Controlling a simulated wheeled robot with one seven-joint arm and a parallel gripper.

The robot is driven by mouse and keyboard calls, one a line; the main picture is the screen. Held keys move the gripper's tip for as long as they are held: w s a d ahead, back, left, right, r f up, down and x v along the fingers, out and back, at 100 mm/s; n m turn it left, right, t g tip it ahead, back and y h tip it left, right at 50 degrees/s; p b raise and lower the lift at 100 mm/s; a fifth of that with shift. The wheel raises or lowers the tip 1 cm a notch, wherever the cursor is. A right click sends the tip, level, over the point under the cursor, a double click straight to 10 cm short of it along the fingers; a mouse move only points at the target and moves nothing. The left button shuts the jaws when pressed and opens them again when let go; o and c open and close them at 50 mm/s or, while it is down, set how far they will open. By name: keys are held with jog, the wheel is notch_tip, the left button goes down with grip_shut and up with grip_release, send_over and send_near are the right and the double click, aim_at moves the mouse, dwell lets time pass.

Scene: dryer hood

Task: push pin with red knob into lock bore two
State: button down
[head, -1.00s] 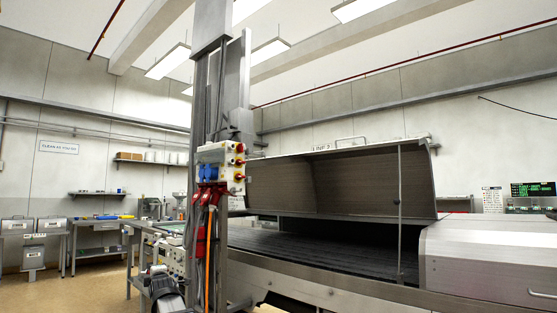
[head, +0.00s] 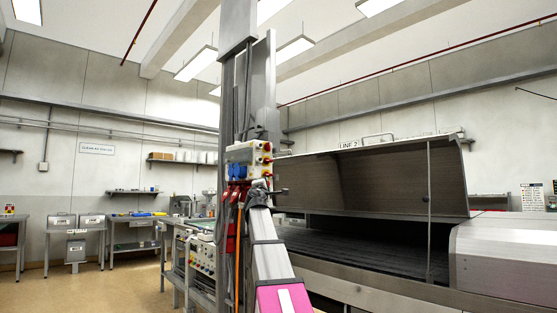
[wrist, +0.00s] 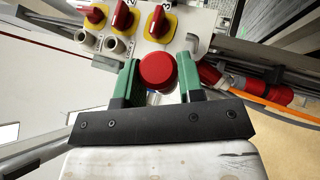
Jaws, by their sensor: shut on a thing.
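The pin's red knob (wrist: 158,70) is between the green fingers of my gripper (wrist: 158,82) in the wrist view, which are shut on it. The pin's shaft is mostly hidden behind the knob. The pale switch box (wrist: 180,12) is just beyond it, with red rotary switches on yellow plates. Two grey round collars, one at far left (wrist: 87,38) and one beside it (wrist: 115,45), sit below the switches; they look like lock bores. The knob is right of and below the second collar. In the head view the box (head: 240,155) hangs on the column, with my arm in front.
A bent grey fitting (wrist: 200,42) sits right of the knob. Red plugs (wrist: 265,92) and an orange cable (wrist: 285,108) hang to the right in the wrist view. The dryer hood (head: 390,185) stands open right of the column. Open floor (head: 90,290) lies to the left.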

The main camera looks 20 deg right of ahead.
jog(key=s+d+r+h, duration=0.1)
jog(key=s+d+r, duration=0.1)
jog(key=r, duration=0.4)
jog(key=s+d+r+m+g+h, duration=0.1)
jog(key=d+r+h, duration=0.1)
jog(key=r, duration=0.3)
jog(key=shift+s+d+r+h, duration=0.3)
jog(key=shift+s+d+r, duration=0.05)
jog(key=shift+s+d, duration=0.1)
jog(key=shift+a+f, duration=0.1)
jog(key=shift+w+a, duration=0.3)
jog(key=shift+w, duration=0.6)
jog(key=shift+w+a, duration=0.35)
jog(key=shift+w, duration=0.55)
jog(key=shift+w+a, duration=0.3)
jog(key=shift+w, duration=0.6)
jog(key=shift+w+a, duration=0.3)
jog(key=shift+w, duration=0.45)
jog(key=shift+w+a, duration=0.25)
jog(key=shift+w, duration=0.5)
jog(key=c, duration=0.7)
grip_release()
jog(key=shift+o, duration=0.2)
jog(key=v, duration=1)
jog(key=shift+s+a, duration=0.25)
jog(key=shift+s, duration=0.05)
